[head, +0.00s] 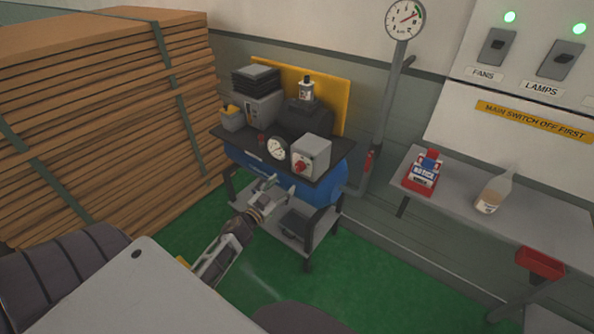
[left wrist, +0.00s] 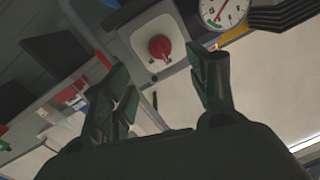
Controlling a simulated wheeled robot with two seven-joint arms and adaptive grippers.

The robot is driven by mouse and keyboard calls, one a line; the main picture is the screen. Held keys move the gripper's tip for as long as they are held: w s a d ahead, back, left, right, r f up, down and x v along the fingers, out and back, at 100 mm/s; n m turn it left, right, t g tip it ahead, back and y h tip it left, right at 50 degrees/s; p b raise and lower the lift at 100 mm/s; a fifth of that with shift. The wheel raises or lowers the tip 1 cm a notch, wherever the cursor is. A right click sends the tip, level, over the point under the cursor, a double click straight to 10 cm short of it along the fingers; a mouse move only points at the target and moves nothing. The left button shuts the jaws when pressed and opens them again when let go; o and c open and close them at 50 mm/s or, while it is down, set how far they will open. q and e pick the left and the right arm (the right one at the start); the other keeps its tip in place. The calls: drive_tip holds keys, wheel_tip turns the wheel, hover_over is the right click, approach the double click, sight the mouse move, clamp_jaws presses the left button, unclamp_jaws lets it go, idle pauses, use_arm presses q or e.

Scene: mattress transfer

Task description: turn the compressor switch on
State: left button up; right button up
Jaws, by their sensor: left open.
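The compressor has a blue tank (head: 323,183) under a dark top plate, on a stand. Its switch is a red rotary knob (head: 299,167) on a grey box (head: 313,151) at the front right of the plate. In the left wrist view the knob (left wrist: 160,47) shows beyond the fingers, roughly between them in the picture. I cannot read its on or off position. My left gripper (head: 279,187) is open and empty, in front of the tank, below and left of the knob in the head view, apart from the knob. My right gripper is not in view.
A round gauge (head: 276,149) sits left of the switch box. Stacked boards (head: 90,110) stand at the left. A shelf (head: 459,203) at the right holds a red box (head: 423,176) and a bottle (head: 493,194). A pipe (head: 381,110) with a gauge rises behind.

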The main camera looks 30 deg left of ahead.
sight(297, 170)
use_arm(q)
drive_tip(key=shift+w+p, duration=0.35)
drive_tip(key=shift+w, duration=5.05)
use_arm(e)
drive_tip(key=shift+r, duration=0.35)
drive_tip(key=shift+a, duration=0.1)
use_arm(q)
drive_tip(key=c, duration=1)
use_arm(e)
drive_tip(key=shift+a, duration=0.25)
